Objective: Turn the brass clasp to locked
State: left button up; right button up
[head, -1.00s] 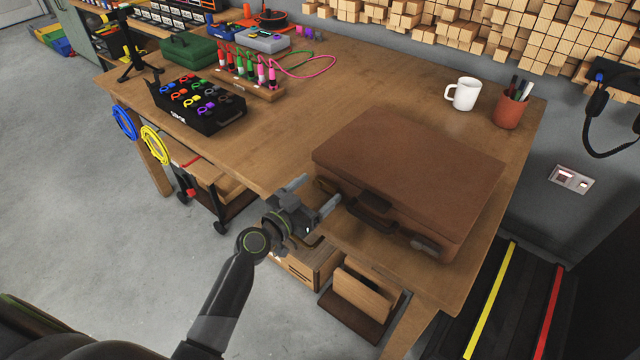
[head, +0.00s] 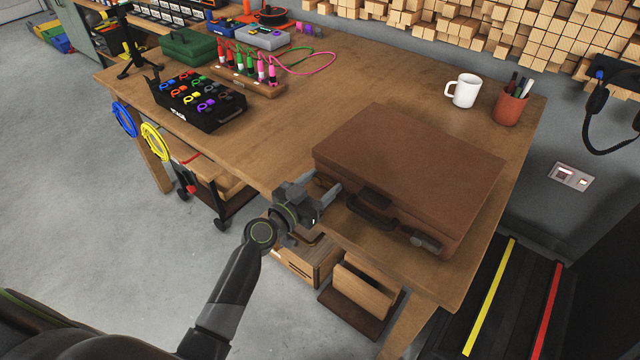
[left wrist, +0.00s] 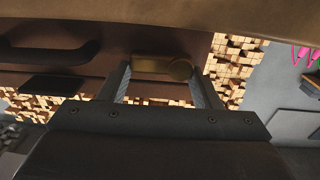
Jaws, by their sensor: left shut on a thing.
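The brown case (head: 410,165) lies flat and closed on the workbench. The brass clasp (left wrist: 152,64) is on its front face, near the left corner. In the left wrist view the clasp is a short bar, roughly level, with a round end at the right. My left gripper (head: 323,186) is at that corner, its fingers on either side of the clasp and shut on it. The same gripper (left wrist: 160,82) shows from behind in the left wrist view. In the head view the gripper mostly hides the clasp. My right gripper is out of view.
The case's dark handle (head: 372,212) stands out from the front, beside the clasp. A second latch (head: 427,242) is near the right front corner. A white mug (head: 464,92) and a red pen cup (head: 509,108) stand behind the case.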

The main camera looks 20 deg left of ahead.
aim_at(320, 167)
pick_arm(q)
jog(key=n, duration=0.3)
jog(key=shift+w+a+r+n, duration=0.1)
jog(key=shift+a+r+n, duration=0.1)
jog(key=shift+r+n, duration=0.15)
jog(key=n, duration=0.4)
jog(key=shift+w+a+r+n, duration=0.15)
jog(key=shift+a+r+n, duration=0.1)
jog(key=shift+a, duration=0.1)
jog(key=n, duration=0.2)
jog(key=a+n, duration=0.1)
jog(key=n, duration=0.2)
jog(key=shift+w, duration=0.15)
jog(key=shift+w+a+f+n, duration=0.1)
jog(key=shift+a+n, duration=0.1)
jog(key=shift+n, duration=1)
jog(key=shift+w+a+f+n, duration=0.1)
jog(key=shift+a+n, duration=0.05)
jog(key=shift+n, duration=1.05)
jog(key=o, duration=1)
